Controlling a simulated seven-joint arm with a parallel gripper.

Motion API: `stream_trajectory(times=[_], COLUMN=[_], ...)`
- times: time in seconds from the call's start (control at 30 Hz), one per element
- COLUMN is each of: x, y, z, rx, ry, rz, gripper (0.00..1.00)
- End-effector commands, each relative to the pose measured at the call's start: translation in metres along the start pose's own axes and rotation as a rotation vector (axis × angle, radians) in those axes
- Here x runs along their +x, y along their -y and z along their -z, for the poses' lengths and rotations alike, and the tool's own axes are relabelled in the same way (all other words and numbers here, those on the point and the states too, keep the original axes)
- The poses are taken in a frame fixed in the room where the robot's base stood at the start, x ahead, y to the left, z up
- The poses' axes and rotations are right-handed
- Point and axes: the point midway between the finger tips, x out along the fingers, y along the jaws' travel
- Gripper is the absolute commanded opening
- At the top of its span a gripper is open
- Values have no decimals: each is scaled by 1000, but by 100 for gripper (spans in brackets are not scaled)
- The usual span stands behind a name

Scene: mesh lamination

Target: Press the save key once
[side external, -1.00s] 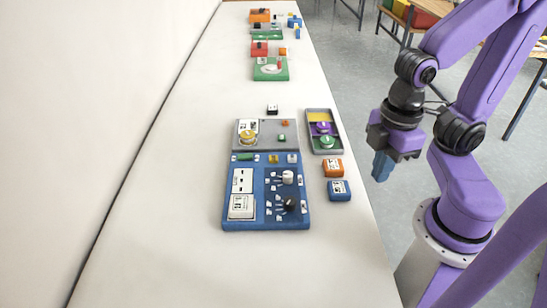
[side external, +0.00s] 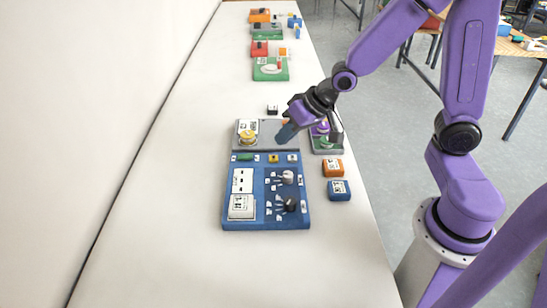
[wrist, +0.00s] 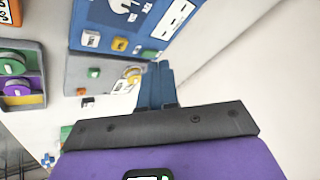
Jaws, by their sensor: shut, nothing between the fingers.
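The blue panel (side external: 263,222) lies on the table with a row of small keys along its far edge. My gripper (side external: 286,134) is shut and empty, tilted over the grey panel just beyond that row, apart from the keys. In the wrist view, the closed fingers (wrist: 156,80) point toward the blue panel's edge, near the green key (wrist: 149,54).
The grey panel (side external: 245,126) carries a yellow knob (side external: 248,137). A grey tray (side external: 329,150) with a purple and a green piece is partly hidden by my gripper. Orange (side external: 333,168) and blue (side external: 339,190) blocks sit at right. The table's left side is clear.

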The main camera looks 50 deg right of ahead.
Motion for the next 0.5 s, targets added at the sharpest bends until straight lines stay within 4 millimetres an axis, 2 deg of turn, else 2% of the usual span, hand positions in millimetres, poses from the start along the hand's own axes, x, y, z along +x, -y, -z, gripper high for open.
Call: stream_trajectory(times=[0.1, 0.2, 0.33, 0.5], x=[16, 23, 28, 30], y=[-20, -33, -44, -47], z=[27, 44, 56, 61], rx=[155, 248, 322, 350], ry=[-86, -142, -187, -205], rz=[14, 32, 49, 58], gripper=[0, 0, 0, 0])
